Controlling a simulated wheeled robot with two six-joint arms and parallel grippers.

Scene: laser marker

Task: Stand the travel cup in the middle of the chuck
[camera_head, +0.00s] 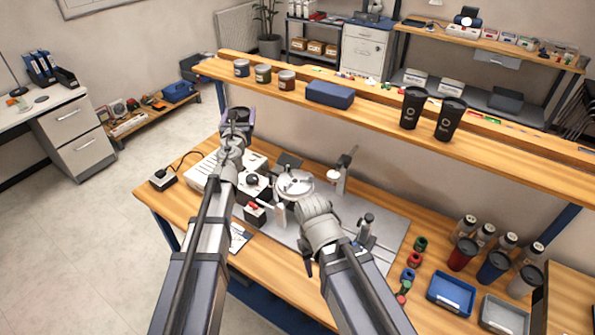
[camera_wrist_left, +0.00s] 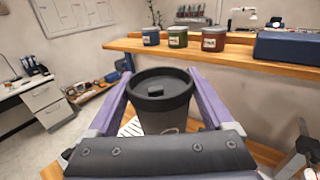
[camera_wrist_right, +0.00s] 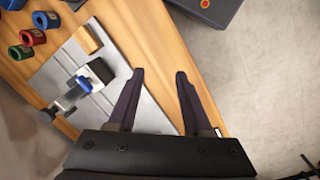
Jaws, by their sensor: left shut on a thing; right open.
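A dark grey travel cup (camera_wrist_left: 165,118) with a black lid stands upright between the purple fingers of my left gripper (camera_wrist_left: 159,78) in the left wrist view. The gripper is shut on it. In the head view the left gripper (camera_head: 239,117) is raised above the bench's left part, beyond the chuck and to its left; the cup is mostly hidden there. The chuck (camera_head: 296,182) is a round silver disc on the marker, with nothing standing on it. My right gripper (camera_wrist_right: 158,88) is open and empty in the right wrist view, over the bench's edge side.
Two black cups (camera_head: 412,107) and several tins (camera_head: 263,74) stand on the raised shelf with a blue case (camera_head: 330,94). Red, blue and grey cups, coloured rings (camera_head: 414,260) and two trays (camera_head: 451,292) are at the bench's right. A post (camera_head: 345,168) stands right of the chuck.

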